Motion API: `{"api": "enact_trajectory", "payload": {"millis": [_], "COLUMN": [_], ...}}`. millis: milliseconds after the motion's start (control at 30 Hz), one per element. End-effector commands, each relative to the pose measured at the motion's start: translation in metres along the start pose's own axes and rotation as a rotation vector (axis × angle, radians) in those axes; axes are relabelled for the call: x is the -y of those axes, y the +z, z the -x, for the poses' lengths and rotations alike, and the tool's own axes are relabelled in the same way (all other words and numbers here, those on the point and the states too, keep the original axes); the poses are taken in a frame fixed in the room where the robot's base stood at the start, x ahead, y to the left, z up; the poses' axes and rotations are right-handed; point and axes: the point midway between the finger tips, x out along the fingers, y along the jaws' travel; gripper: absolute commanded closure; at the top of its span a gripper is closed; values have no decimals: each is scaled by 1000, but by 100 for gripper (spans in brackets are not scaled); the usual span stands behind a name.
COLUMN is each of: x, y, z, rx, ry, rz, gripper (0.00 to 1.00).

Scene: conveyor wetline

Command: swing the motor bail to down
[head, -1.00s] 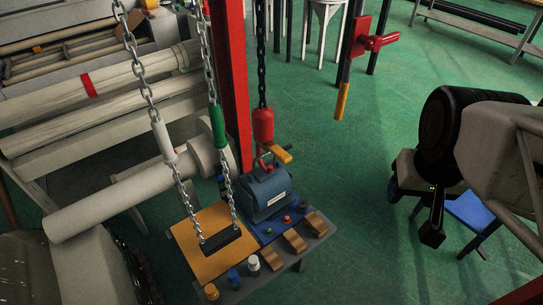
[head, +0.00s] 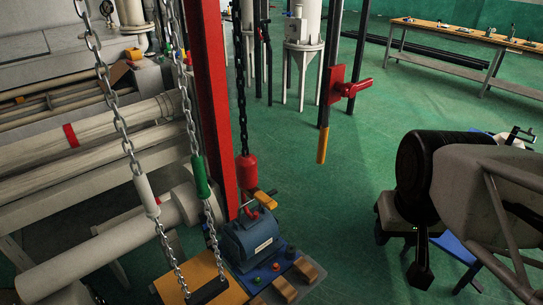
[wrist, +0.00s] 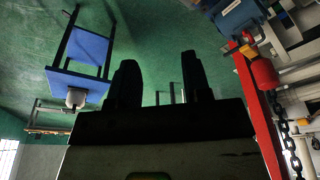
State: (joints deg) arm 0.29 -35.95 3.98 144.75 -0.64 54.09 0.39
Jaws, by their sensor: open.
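The blue motor (head: 250,238) stands on a blue plate at the front of a small bench in the head view. A small red part (head: 263,203) shows at its top, just under a red chain block (head: 246,172) with a yellow bar (head: 266,198). I cannot clearly tell the bail from the hook there, nor its angle. In the wrist view the motor (wrist: 238,15) is at the upper right, with the red block (wrist: 264,72) and yellow bar (wrist: 248,52) below it. My gripper (wrist: 160,82) is open, its dark fingers apart and empty, well away from the motor.
Two chains with a white sleeve (head: 146,195) and a green sleeve (head: 200,176) hang left of the motor. Green floor (head: 340,210) is clear between motor and arm.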

Motion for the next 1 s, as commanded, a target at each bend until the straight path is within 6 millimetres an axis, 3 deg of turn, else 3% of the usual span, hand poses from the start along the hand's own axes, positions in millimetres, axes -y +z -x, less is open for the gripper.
{"api": "enact_trajectory", "payload": {"millis": [267,667,1000], "x": [9,41,79], "y": [-32,-116,-186], "z": [4,3,-11], "rx": [30,105,171], "ry": [-2,-17,-43], "rz": [134,499,816], "gripper": [56,56,56]}}
